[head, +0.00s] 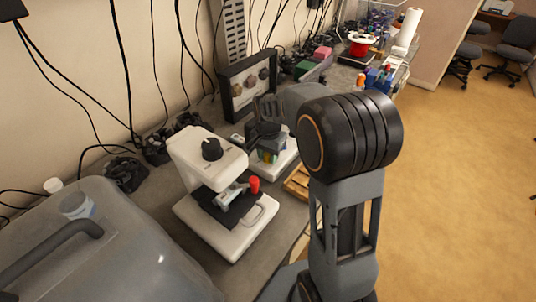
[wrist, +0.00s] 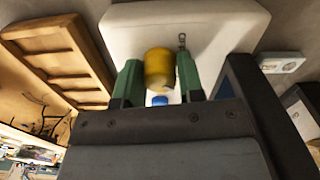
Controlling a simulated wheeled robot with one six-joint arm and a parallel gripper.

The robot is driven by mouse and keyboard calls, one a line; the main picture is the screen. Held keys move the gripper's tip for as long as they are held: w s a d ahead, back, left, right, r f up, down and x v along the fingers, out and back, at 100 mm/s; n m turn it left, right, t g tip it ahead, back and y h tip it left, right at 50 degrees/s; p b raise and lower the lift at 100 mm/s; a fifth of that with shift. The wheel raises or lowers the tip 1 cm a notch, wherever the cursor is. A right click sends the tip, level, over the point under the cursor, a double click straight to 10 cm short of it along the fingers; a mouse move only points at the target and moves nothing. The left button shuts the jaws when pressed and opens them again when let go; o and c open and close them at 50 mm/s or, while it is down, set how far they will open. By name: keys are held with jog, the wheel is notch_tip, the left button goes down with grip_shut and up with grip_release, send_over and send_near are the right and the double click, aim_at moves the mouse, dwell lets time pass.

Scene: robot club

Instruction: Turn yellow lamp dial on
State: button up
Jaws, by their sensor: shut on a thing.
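The yellow lamp dial (wrist: 160,66) is a short cylinder on a white device (wrist: 225,22) in the wrist view. My gripper (wrist: 160,80) has its green fingers on either side of the dial, shut on it. A small blue part (wrist: 160,100) shows just below the dial, partly cut off by my gripper body. In the head view my gripper (head: 268,156) is over a white base (head: 284,160) behind the nearer white machine; my arm hides much of it. Whether the lamp is lit cannot be told.
A white machine with a black knob (head: 211,150) and a red part (head: 254,185) stands close in front. A wooden tray (head: 297,182) lies beside my arm. A dark panel with round dials (head: 250,84) stands by the wall. A grey translucent container (head: 120,250) fills the near left.

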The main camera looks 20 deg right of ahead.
jog(key=shift+m, duration=0.6)
jog(key=o, duration=0.9)
notch_tip(320, 180, up, 14)
jog(key=shift+f, duration=0.1)
dwell(0.4)
dwell(0.3)
